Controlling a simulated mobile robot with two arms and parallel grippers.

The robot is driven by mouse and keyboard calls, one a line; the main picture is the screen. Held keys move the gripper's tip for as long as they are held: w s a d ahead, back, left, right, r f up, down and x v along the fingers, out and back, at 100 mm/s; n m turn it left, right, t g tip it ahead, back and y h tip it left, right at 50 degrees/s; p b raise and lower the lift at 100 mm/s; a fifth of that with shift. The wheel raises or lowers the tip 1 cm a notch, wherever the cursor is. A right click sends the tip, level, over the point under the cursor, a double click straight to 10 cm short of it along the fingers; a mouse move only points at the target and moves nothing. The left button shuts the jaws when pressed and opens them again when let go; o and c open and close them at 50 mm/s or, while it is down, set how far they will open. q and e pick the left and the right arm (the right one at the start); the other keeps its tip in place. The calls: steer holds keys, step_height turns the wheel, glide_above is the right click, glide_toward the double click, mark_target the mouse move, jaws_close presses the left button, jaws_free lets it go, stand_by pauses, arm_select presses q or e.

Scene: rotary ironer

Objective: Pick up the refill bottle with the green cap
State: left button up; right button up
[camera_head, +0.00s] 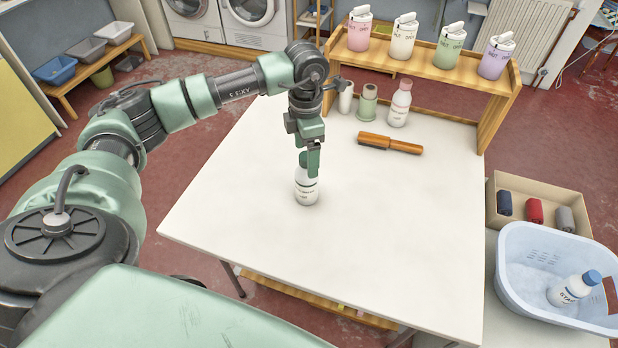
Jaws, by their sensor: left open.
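A white refill bottle (306,189) stands upright on the white table, left of the table's middle. Green shows at its top, where my gripper's green parts overlap it, so I cannot clearly separate cap from finger. My left gripper (311,165) points down over the bottle's top, with its fingers open around or just beside the cap. I cannot tell whether they touch it. My right gripper is out of view.
A tub (507,270) at right holds a blue-capped bottle (571,289). The front table is clear.

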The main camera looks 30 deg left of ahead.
mark_target(307, 178)
arm_select(q)
steer(key=shift+f, duration=0.45)
steer(key=f, duration=0.1)
steer(key=f+p, duration=0.1)
steer(key=f, duration=0.1)
steer(key=shift+w+a+f+p, duration=0.15)
steer(key=shift+w+f+p, duration=0.15)
steer(key=shift+f+p, duration=0.1)
steer(key=shift+f, duration=0.55)
jaws_close()
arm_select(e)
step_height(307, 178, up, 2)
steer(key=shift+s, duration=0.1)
